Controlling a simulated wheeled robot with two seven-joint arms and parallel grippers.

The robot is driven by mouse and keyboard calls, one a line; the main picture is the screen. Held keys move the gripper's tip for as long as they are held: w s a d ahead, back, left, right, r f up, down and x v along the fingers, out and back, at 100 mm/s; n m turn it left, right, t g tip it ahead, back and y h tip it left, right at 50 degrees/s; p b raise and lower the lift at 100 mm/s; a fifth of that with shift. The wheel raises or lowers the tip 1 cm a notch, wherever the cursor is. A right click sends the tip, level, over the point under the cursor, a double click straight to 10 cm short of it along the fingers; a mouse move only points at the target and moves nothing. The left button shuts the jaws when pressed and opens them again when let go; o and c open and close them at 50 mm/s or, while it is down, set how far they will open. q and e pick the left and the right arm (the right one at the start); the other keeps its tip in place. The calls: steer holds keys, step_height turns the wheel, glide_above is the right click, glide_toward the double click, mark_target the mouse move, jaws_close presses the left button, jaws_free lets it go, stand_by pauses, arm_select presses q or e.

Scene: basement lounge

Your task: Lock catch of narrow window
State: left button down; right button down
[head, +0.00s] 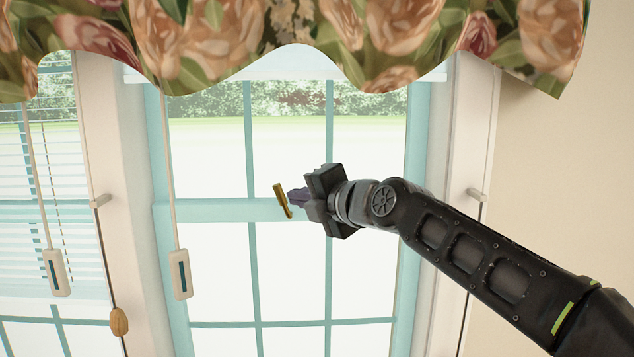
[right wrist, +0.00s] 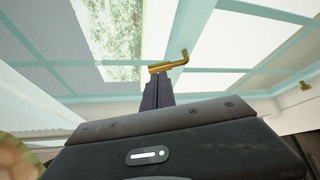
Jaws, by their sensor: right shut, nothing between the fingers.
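The narrow window (head: 288,209) has a pale teal frame with a horizontal middle rail. Its catch is a small brass lever (head: 282,201) at that rail, tilted in the head view. My right gripper (head: 292,200) is shut and empty, with its fingertips beside the catch. In the right wrist view the brass catch (right wrist: 168,64) lies across the tip of my shut fingers (right wrist: 157,92), its bent end pointing up and right. I cannot tell whether the fingers touch it. My left gripper is in neither view.
A flowered valance (head: 300,40) hangs across the top. A cord with a pale pull (head: 180,274) hangs left of the catch, and another pull (head: 56,272) hangs farther left. A wooden knob (head: 119,320) is at the lower left. Another brass fitting (right wrist: 306,86) shows at right in the wrist view.

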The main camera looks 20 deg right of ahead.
mark_target(282, 195)
steer(key=x, duration=0.1)
steer(key=p, duration=0.1)
steer(key=x, duration=0.1)
steer(key=shift+w+a+r+p, duration=0.1)
steer(key=shift+w+r+p, duration=0.05)
steer(key=shift+w+p, duration=0.15)
steer(key=shift+w+a+f, duration=0.15)
steer(key=shift+w+f, duration=0.15)
steer(key=shift+w, duration=0.2)
